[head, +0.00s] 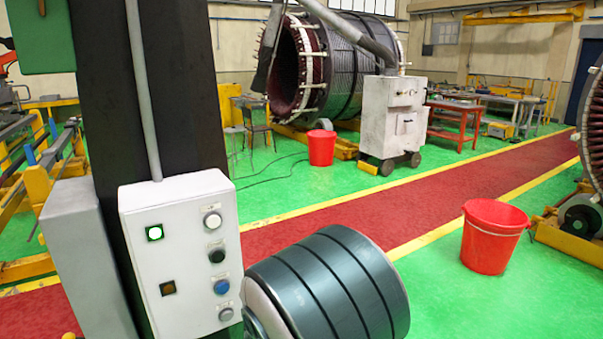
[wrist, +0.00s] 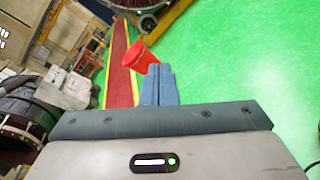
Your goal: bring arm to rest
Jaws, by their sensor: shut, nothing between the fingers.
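My gripper (wrist: 158,84) shows in the wrist view. Its two blue-grey fingers are pressed together, with nothing between them. The fingers point out over the floor, and a red bucket shows beyond their tips, apart from them. The gripper cannot be seen in the head view.
A dark column with a white control box (head: 182,255) stands close at left. A red bucket (head: 492,240) stands on the green floor at right; it also shows in the wrist view (wrist: 141,54). A second red bucket (head: 322,148), a grey wheeled machine (head: 392,118) and a large stator (head: 345,75) stand farther back.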

